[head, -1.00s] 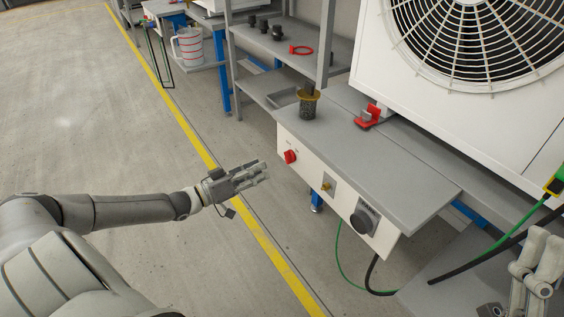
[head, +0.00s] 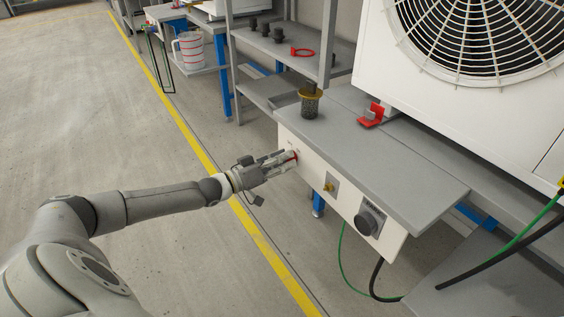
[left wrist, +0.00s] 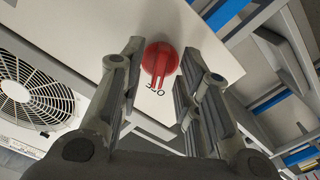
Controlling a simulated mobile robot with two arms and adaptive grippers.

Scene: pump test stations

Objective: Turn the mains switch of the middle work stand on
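The mains switch is a round red knob on the white front panel (head: 313,171) of the work stand. In the left wrist view the red switch (left wrist: 160,62) shows whole, with a raised grip bar and dark lettering below it. My left gripper (head: 289,158) is at the panel and covers most of the switch in the head view. In the left wrist view its two fingers (left wrist: 155,88) are open, one on each side of the knob, with gaps visible between them and it. My right gripper is not in view.
The panel also carries a small brass fitting (head: 328,187) and a black round knob (head: 367,222). A brass-topped strainer (head: 310,102) and a red clamp-like part (head: 372,115) stand on the grey top. A large fan unit (head: 480,90) stands behind. Open floor lies left.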

